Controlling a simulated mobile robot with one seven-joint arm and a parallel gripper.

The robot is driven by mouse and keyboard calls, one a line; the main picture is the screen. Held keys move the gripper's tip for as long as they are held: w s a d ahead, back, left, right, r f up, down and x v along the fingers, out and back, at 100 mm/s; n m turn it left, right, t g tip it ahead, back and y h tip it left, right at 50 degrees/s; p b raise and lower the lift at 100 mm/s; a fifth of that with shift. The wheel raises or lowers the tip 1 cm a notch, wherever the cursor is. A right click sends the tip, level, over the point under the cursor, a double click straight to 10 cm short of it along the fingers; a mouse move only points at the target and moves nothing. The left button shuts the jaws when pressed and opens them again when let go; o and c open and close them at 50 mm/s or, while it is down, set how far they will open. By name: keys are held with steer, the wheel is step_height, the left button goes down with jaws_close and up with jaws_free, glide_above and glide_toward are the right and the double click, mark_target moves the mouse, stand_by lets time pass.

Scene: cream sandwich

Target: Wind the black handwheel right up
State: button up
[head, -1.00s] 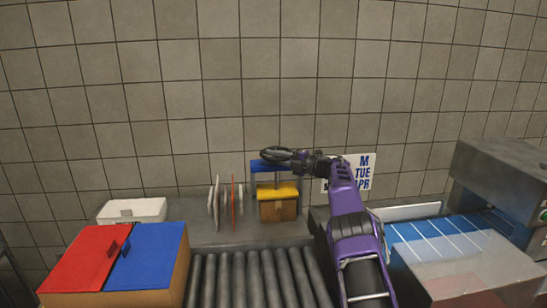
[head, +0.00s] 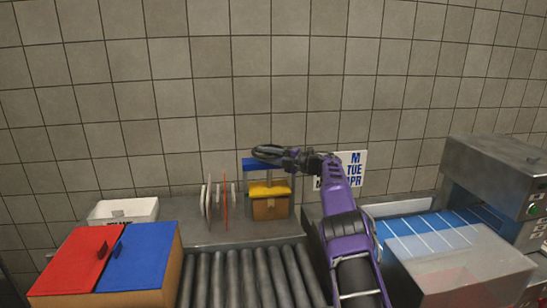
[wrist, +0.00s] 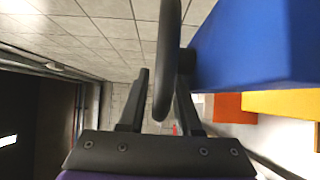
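The black handwheel (head: 262,151) sits on top of a small press with a blue crossbeam (head: 252,164) and a yellow plate (head: 268,189). Under the plate is a brown box (head: 270,208). My gripper (head: 283,157) reaches in from the right at the wheel's height. In the wrist view, the wheel's rim (wrist: 168,60) runs edge-on between the two fingers (wrist: 162,98). A gap shows between the left finger and the rim; the right finger is partly hidden behind it. The fingers look apart, around the rim. The blue crossbeam (wrist: 255,45) lies close on the right.
Upright discs (head: 215,205) and a white bin (head: 122,212) stand left of the press. A red and blue lidded box (head: 140,258) is at front left, rollers (head: 245,275) in front. A calendar sheet (head: 352,168) and a grey machine (head: 490,185) are to the right.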

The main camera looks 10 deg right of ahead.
steer(key=b+v, duration=0.2)
steer(key=v, duration=1.5)
steer(key=shift+d, duration=0.15)
steer(key=shift+s, duration=0.1)
steer(key=w+a+r+m+t+h+b, duration=0.35)
steer(key=a+r+t+b, duration=0.2)
steer(key=a, duration=0.25)
steer(key=s+a+f+m+t+h+b, duration=0.2)
steer(key=s+a+f+m+h+b, duration=0.3)
steer(key=s+h, duration=0.3)
steer(key=shift+m, duration=0.25)
steer(key=w, duration=0.5)
steer(key=w+a+p, duration=0.1)
steer(key=w, duration=0.5)
steer(key=w+a+p, duration=0.1)
steer(key=w, duration=0.5)
steer(key=shift+w+a+f, duration=0.1)
steer(key=shift+f, duration=0.1)
